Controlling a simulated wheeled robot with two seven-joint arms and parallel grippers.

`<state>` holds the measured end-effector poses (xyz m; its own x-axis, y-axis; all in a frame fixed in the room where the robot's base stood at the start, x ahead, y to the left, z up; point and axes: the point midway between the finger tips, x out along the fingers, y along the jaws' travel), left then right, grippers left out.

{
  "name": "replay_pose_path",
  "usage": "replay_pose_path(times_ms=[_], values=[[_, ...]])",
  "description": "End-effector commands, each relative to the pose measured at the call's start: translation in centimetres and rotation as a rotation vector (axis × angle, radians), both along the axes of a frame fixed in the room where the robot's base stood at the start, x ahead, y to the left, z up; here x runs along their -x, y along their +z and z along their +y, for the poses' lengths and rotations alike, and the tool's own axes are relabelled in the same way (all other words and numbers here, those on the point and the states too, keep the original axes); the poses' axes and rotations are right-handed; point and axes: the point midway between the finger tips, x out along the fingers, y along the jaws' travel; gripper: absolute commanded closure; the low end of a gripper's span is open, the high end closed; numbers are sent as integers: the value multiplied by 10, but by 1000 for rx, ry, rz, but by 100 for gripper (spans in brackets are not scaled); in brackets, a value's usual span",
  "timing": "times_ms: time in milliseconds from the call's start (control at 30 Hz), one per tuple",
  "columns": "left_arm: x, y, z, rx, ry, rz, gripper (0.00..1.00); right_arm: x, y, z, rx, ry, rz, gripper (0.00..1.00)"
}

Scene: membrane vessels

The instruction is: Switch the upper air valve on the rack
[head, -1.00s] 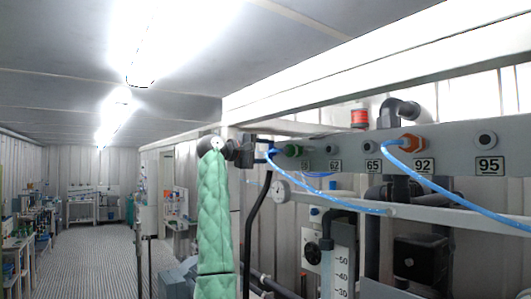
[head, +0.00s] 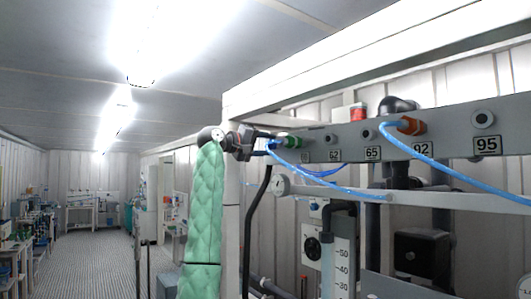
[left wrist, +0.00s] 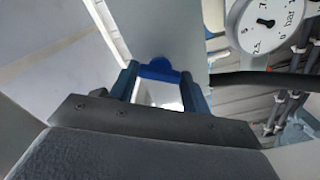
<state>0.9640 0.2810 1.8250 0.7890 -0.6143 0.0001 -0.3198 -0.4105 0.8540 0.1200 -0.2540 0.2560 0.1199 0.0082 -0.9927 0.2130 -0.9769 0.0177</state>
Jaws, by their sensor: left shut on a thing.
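The grey rack panel (head: 455,125) runs across the right of the head view. At its left end is a green fitting (head: 291,141) with a small blue part (head: 272,146), which looks like the valve's handle. My left gripper (head: 265,141) reaches it from the left, at the end of my green-sleeved arm. In the left wrist view, the fingers (left wrist: 160,85) stand on either side of a blue piece (left wrist: 160,69) in front of a pale grey surface, and they are shut on it. The fingers partly hide the valve in the head view. My right gripper is not in view.
Blue air tubes (head: 440,178) hang in front of the panel, one from an orange fitting (head: 411,126). A black hose (head: 256,220) hangs under the gripper. The aisle at left is free.

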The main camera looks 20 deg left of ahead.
Motion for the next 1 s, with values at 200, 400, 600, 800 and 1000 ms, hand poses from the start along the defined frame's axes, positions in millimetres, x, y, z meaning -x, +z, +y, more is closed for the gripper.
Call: replay_pose_path(times_ms=[200, 400, 600, 800, 1000], values=[[0, -6, 1, -139, 1, -103, 76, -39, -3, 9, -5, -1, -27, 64], [0, -5, 1, -288, 1, -221, 76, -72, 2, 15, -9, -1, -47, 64], [0, -4, 1, -438, 0, -336, 76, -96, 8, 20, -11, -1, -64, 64], [-1, -4, 1, -578, -1, -445, 76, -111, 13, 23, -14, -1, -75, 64], [-1, -3, 1, -692, -2, -533, 76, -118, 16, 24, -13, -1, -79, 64]])
